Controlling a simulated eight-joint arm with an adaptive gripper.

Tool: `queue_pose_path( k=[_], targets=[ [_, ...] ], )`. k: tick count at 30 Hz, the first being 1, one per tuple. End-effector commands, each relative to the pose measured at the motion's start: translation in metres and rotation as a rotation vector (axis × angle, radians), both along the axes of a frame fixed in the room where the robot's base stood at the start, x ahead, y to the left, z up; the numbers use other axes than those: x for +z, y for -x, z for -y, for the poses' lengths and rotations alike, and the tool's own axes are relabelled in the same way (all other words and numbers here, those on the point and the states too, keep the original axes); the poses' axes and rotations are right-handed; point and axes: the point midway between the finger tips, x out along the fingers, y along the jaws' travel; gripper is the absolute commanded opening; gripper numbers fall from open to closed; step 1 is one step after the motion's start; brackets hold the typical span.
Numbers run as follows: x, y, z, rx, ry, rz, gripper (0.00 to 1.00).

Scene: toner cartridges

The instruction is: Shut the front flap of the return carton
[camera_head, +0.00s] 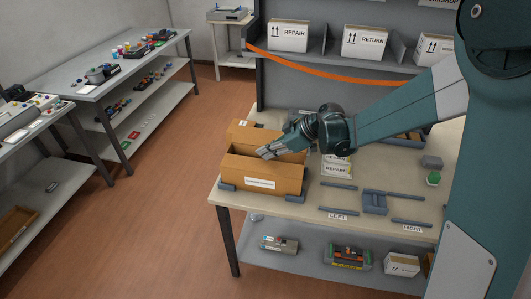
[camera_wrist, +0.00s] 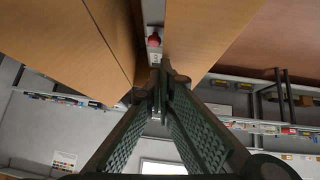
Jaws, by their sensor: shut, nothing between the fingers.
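The brown cardboard carton (camera_head: 283,186) stands at the left end of the workbench, with a white label on its front. Its top is at least partly open, and a cardboard panel (camera_head: 238,131) stands up behind the opening. I cannot tell clearly which panel is the front flap. My gripper (camera_head: 264,153) is shut and empty, pointing left over the opening, and hides part of the carton. In the wrist view my shut fingertips (camera_wrist: 160,72) are between two brown cardboard panels, a left one (camera_wrist: 60,40) and a right one (camera_wrist: 215,35). Contact is unclear.
Grey blocks (camera_head: 227,187) sit at the carton's front corners. Grey rails and a holder (camera_head: 374,202) lie farther right, near a green item (camera_head: 433,179). Shelves with boxes labelled REPAIR (camera_head: 289,36) and RETURN (camera_head: 364,42) stand behind.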

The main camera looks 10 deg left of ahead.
Motion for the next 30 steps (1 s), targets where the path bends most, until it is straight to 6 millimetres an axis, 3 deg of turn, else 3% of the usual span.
queue_pose_path(
  k=[20,30],
  targets=[
    [-0.002,0.0,0.0,0.0,0.0,0.001,0.0],
    [-0.001,0.01,0.0,0.0,0.0,0.001,0.0]
  ],
)
